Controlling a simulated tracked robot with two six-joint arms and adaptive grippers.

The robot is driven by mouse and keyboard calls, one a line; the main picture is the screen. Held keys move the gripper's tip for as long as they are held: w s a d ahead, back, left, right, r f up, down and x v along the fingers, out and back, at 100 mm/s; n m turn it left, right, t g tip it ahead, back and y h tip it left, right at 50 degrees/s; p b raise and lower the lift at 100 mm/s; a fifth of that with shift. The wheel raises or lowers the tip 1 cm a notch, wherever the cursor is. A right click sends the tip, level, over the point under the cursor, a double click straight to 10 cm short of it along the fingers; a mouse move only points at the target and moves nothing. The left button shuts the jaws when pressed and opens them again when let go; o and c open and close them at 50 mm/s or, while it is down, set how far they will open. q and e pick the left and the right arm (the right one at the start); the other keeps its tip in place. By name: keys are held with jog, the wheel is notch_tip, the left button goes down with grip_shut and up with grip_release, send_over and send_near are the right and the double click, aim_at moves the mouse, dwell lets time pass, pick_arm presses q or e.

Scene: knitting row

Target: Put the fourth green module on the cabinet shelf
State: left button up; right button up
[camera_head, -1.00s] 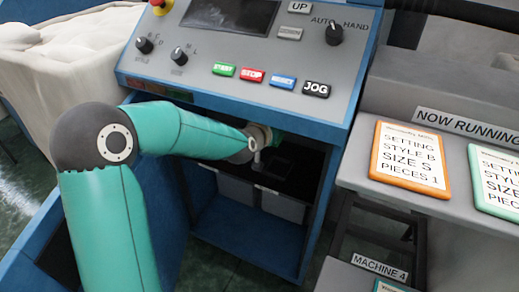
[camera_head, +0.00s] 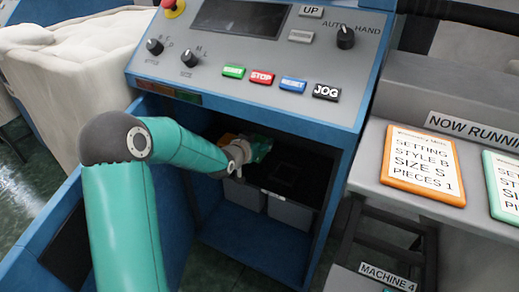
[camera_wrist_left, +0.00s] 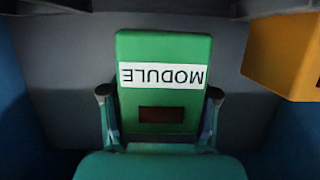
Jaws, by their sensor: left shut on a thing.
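The green module (camera_wrist_left: 165,60) fills the middle of the left wrist view, its "MODULE" label upside down. The fingers of my left gripper (camera_wrist_left: 160,95) are shut on its two sides. In the head view, my left gripper (camera_head: 240,152) is inside the open cabinet under the control panel, with part of the green module (camera_head: 260,148) showing beside it. The dark cabinet shelf (camera_head: 300,190) lies beneath. I cannot tell whether the module touches it. My right gripper is not in view.
An orange block (camera_head: 228,139) sits inside the cabinet near the gripper; an orange block also shows at the upper right of the wrist view (camera_wrist_left: 285,55). Grey bins (camera_head: 290,212) are under the shelf. The control panel (camera_head: 200,85) overhangs the opening. Shelf room is free at right.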

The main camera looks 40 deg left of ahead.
pick_arm(q)
jog(key=shift+f, duration=1.25)
jog(key=shift+f+b, duration=0.1)
jog(key=shift+b, duration=0.25)
jog(key=o, duration=1.3)
jog(key=shift+s, duration=0.1)
jog(key=p+v, duration=0.2)
jog(key=v, duration=1)
